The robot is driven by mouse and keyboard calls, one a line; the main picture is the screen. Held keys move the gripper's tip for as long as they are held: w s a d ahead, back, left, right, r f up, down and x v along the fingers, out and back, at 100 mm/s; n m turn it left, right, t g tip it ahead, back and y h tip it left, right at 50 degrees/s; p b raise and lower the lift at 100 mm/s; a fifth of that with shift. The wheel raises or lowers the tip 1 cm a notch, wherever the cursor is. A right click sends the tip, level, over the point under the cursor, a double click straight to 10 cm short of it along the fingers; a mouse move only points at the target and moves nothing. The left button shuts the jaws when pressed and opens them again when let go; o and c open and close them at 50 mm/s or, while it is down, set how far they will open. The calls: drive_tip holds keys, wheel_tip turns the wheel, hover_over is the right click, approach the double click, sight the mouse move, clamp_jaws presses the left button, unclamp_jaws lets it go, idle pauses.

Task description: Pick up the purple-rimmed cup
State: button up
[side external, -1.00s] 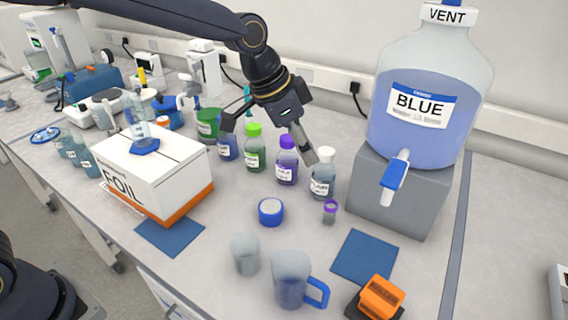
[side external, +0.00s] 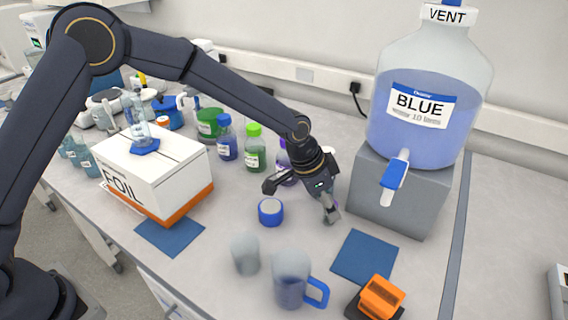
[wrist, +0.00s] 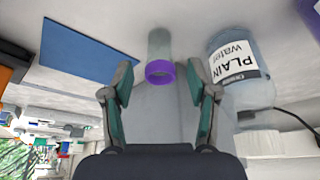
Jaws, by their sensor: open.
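The purple-rimmed cup (wrist: 159,57) is a small clear vessel with a purple ring at its mouth. In the wrist view it stands ahead of my gripper (wrist: 160,80), between the lines of the two spread fingers. The fingers are open and nothing is held. In the side view my gripper (side external: 300,202) is low over the bench, and its right finger hides most or all of the cup. I cannot tell there whether the finger touches it.
The grey block (side external: 400,198) under the large BLUE carboy is to the right.

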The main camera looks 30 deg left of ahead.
drive_tip(key=x, duration=0.2)
drive_tip(key=shift+w+d+f, duration=0.1)
drive_tip(key=shift+f, duration=0.15)
drive_tip(key=c, duration=1.1)
drive_tip(key=shift+r, duration=0.15)
